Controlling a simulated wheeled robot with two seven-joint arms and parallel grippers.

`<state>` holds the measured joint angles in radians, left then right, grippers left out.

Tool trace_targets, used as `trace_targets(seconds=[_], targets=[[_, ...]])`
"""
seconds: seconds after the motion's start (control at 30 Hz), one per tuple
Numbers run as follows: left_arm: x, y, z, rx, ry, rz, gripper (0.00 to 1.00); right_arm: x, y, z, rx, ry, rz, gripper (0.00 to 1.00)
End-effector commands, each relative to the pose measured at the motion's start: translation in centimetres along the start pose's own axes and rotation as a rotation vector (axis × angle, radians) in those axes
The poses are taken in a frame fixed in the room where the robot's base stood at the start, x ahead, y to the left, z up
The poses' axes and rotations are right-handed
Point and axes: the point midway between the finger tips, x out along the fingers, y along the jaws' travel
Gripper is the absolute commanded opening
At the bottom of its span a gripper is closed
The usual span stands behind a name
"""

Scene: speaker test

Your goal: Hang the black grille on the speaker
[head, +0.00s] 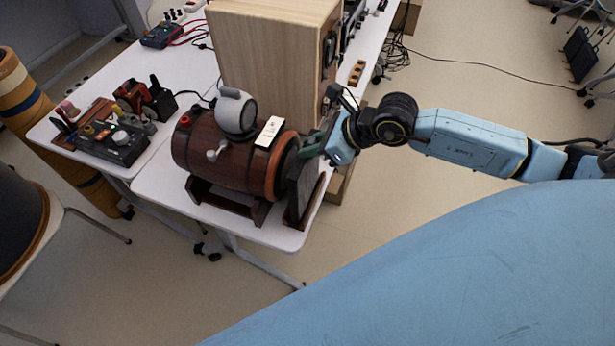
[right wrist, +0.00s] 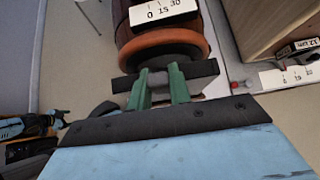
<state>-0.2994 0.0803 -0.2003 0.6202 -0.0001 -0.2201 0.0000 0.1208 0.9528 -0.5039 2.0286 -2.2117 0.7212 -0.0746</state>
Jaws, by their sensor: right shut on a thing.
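The speaker is a brown wooden barrel (head: 225,160) lying on a dark cradle on the white table, with an orange-brown ring (head: 283,165) around its right end. That ring also shows in the right wrist view (right wrist: 160,46). The black grille (head: 301,188) is a thin dark panel standing upright just right of this end; whether it touches the speaker I cannot tell. My right gripper (head: 311,147) has its green fingers shut on the grille's upper edge (right wrist: 203,72). The speaker's front face is mostly hidden.
A dark brown low piece (head: 316,198) lies by the grille near the table edge. A large pale wooden box (head: 265,60) stands behind the barrel. A grey-white round device (head: 235,112) and a scale label (head: 270,131) sit on the barrel. Tools crowd the left table.

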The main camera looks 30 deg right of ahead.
Motion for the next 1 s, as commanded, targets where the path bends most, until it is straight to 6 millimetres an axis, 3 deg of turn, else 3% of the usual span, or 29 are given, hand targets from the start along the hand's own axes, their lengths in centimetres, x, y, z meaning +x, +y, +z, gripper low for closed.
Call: trace_targets(seconds=[1.0], targets=[[-3.2, 0.0, -0.2, -0.001, -0.001, 0.001, 0.76, -2.8, 0.0, 3.2, 0.0, -0.002, -0.001, 0.0]])
